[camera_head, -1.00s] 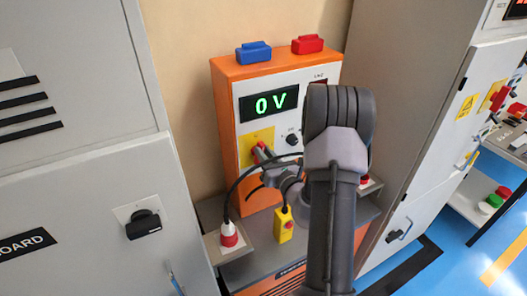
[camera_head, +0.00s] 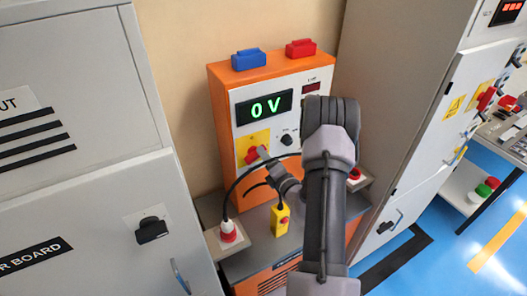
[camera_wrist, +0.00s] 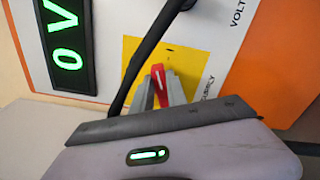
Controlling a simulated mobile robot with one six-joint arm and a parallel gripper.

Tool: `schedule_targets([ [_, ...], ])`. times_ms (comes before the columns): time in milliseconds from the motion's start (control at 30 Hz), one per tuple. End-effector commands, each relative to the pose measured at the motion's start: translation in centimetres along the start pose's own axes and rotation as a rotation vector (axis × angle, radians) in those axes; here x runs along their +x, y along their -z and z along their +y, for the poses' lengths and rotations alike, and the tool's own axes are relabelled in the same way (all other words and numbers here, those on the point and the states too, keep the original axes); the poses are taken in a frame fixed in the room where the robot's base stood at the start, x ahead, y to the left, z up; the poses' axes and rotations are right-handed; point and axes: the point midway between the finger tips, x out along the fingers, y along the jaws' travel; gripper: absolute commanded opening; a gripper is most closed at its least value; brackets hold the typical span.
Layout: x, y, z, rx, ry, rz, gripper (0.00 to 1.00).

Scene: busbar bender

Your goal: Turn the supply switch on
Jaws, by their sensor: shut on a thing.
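The supply switch (camera_head: 252,156) is a red handle on a yellow plate on the front of the orange power supply cabinet. In the wrist view the red handle (camera_wrist: 158,74) stands between the two grey fingers of my gripper (camera_wrist: 158,94), next to the word SUPPLY. My gripper (camera_head: 264,154) is shut on the handle, and its fingers hide part of it in the head view. The green display (camera_head: 265,107) above the switch reads 0 V.
A black knob (camera_head: 287,139) sits right of the switch. A black cable loops close by my gripper from the red-and-white plug (camera_head: 228,231). A yellow box with a red button (camera_head: 280,220) stands below. Grey cabinets flank the supply on both sides.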

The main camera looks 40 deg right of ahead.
Motion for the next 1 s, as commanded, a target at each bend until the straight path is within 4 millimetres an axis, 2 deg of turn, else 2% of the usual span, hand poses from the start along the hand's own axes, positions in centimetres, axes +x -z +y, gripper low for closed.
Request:
schedule_targets([
  [200,0.0,0.0,-0.3,0.177,0.001,-0.001,0.0],
  [500,0.0,0.1,-0.7,0.35,0.001,0.0,0.0],
  [1000,0.0,0.2,-0.9,0.434,0.0,0.0,0.0],
])
